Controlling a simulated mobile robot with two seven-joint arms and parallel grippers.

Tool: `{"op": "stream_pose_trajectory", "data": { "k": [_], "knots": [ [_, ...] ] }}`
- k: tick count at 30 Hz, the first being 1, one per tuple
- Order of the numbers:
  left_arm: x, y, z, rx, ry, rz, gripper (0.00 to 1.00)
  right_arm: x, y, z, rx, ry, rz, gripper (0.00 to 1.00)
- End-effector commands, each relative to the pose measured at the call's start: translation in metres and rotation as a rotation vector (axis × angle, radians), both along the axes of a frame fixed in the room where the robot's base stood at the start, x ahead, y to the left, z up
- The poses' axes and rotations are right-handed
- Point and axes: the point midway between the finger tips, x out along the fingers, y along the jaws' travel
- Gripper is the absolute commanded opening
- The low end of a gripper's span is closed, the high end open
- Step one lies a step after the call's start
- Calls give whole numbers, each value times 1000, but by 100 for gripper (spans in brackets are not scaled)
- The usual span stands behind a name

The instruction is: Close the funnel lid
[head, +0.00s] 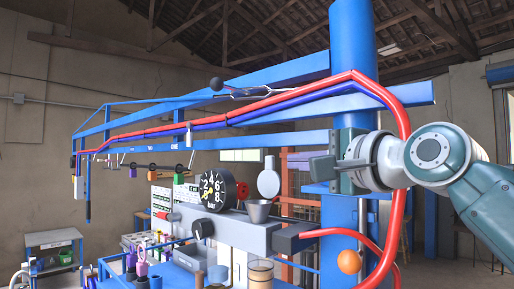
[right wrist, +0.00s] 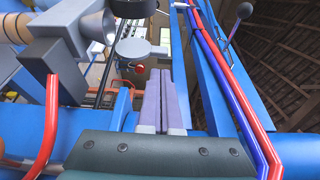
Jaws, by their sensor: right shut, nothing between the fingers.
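The metal funnel (head: 258,209) sits on top of the grey machine body, its mouth facing up. Its round pale lid (head: 268,183) stands open, upright above and behind the funnel. In the right wrist view the lid (right wrist: 133,49) is a grey disc beside the dark funnel (right wrist: 97,27), just left of my fingertips. My right gripper (head: 318,167) is shut and empty, to the right of the lid and a little higher in the head view. Its closed fingers also show in the right wrist view (right wrist: 158,80); I see no contact with the lid. My left gripper is not in view.
A black pressure gauge (head: 216,189) stands left of the funnel. Red hoses (head: 405,110) and a blue beam (head: 290,70) run above, and a blue column (head: 352,60) rises close behind my right gripper. A wooden cup (head: 261,273) stands below the funnel.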

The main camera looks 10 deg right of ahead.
Motion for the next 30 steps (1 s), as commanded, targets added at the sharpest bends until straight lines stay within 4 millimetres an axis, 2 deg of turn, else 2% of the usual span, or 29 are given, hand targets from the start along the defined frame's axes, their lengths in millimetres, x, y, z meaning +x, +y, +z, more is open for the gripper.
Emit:
{"op": "stream_pose_trajectory", "data": {
  "k": [1,4,12,26,30],
  "knots": [
    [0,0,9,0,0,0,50,7,3,4,0,2,0,0],
    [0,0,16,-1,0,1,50,19,7,3,-1,2,-1,0],
    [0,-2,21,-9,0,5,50,38,15,1,-1,-1,1,0],
    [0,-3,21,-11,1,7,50,41,15,-1,-1,-1,-1,0],
    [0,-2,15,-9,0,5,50,43,16,-3,-6,-7,-1,0]
  ]
}}
